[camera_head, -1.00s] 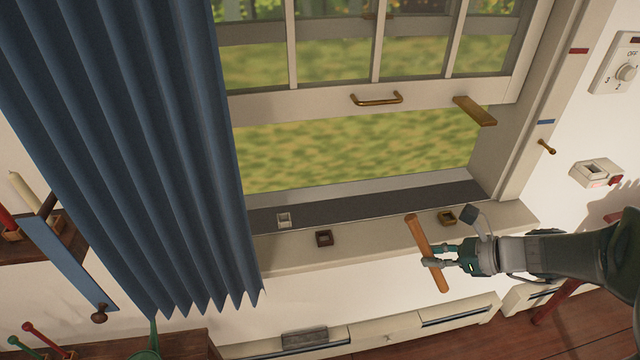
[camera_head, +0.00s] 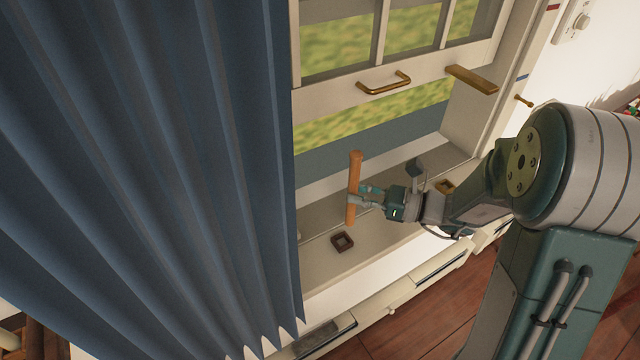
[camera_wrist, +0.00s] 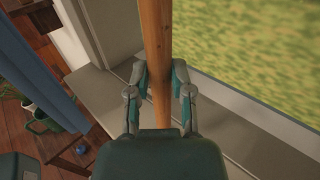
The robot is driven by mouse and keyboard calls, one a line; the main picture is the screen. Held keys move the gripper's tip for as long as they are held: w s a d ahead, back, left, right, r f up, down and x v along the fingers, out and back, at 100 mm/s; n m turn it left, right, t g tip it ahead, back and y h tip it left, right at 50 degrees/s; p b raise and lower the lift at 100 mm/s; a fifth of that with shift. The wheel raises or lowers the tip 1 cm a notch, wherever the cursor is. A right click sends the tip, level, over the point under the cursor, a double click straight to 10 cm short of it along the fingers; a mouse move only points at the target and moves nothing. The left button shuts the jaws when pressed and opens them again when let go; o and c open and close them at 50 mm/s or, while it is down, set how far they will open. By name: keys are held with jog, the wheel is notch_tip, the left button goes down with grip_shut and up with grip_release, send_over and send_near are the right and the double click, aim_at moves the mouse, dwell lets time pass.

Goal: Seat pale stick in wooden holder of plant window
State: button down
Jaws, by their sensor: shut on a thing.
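My gripper (camera_head: 362,195) is shut on a stick (camera_head: 355,168) of plain orange-brown wood, more tan than pale. The stick stands nearly upright in the head view, above the window sill. It also shows in the wrist view (camera_wrist: 156,30), between both fingers (camera_wrist: 158,80). A dark brown, square, hollow holder (camera_head: 342,242) sits on the sill just below the stick's lower end in the picture; they look apart. A brass-coloured square holder (camera_head: 445,187) sits farther right on the sill, partly behind my arm. No holder shows in the wrist view.
A blue curtain (camera_head: 150,170) hangs over the left side, close to the dark holder. The raised window sash with its brass handle (camera_head: 384,84) is above the stick. A wooden block (camera_head: 472,80) juts from the sash. The sill (camera_head: 395,236) between the holders is bare.

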aim_at(350, 219)
jog(key=shift+w+a, duration=0.1)
jog(key=shift+a, duration=0.25)
jog(key=shift+a, duration=0.15)
jog(key=shift+a+f, duration=0.1)
jog(key=shift+f, duration=2.75)
jog(key=shift+f, duration=1.35)
jog(key=shift+c, duration=2.2)
grip_release()
